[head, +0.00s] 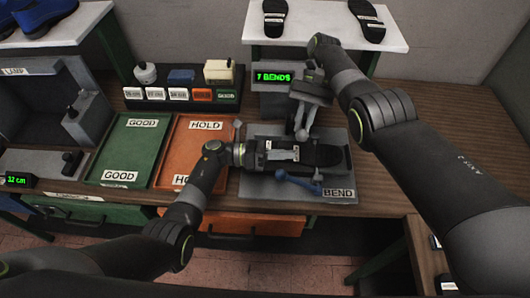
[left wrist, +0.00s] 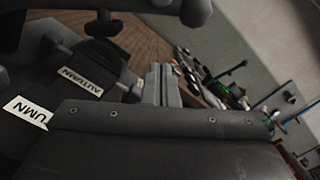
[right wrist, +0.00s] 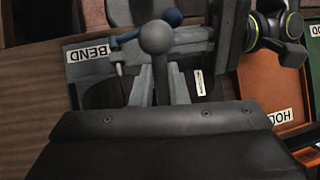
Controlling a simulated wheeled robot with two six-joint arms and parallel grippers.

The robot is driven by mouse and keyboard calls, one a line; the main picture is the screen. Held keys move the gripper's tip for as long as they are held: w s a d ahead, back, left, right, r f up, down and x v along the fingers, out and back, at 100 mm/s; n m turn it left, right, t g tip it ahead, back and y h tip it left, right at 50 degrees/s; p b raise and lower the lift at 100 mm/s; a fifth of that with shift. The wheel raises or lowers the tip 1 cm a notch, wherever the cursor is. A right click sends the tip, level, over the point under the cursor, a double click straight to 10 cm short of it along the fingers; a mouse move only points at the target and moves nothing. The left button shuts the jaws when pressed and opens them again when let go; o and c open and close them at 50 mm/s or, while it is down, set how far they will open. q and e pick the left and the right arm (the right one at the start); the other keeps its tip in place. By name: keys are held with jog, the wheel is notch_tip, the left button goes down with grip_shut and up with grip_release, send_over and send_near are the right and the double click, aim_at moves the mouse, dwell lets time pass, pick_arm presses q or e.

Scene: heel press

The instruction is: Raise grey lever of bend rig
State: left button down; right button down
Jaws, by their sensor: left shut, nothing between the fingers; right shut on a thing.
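The bend rig (head: 338,190) stands at the middle right of the bench, with a green "7 BENDS" display behind it. A black sandal (head: 327,156) lies on it. My right gripper (head: 312,90) is above the rig, shut on the grey lever (head: 302,118). In the right wrist view the lever's round grey knob (right wrist: 157,37) sticks out past the fingers (right wrist: 158,85). My left gripper (head: 287,153) is low over the rig beside the sandal, shut and empty; its closed fingers (left wrist: 163,85) show in the left wrist view. A blue handle (head: 297,181) is at the rig's front.
A green GOOD tray (head: 134,152) and an orange HOLD tray (head: 175,150) lie left of the rig. A rack (head: 182,104) of small labelled items stands behind them. A white shelf (head: 335,35) with sandals is at the back. Bare wood lies right of the rig.

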pick_arm(q)
jog(key=shift+w+d+r, duration=0.3)
jog(key=shift+w+r, duration=0.3)
jog(key=shift+r, duration=0.25)
jog(key=shift+w+d+r, duration=0.25)
jog(key=shift+w+r, duration=0.3)
jog(key=shift+r, duration=0.25)
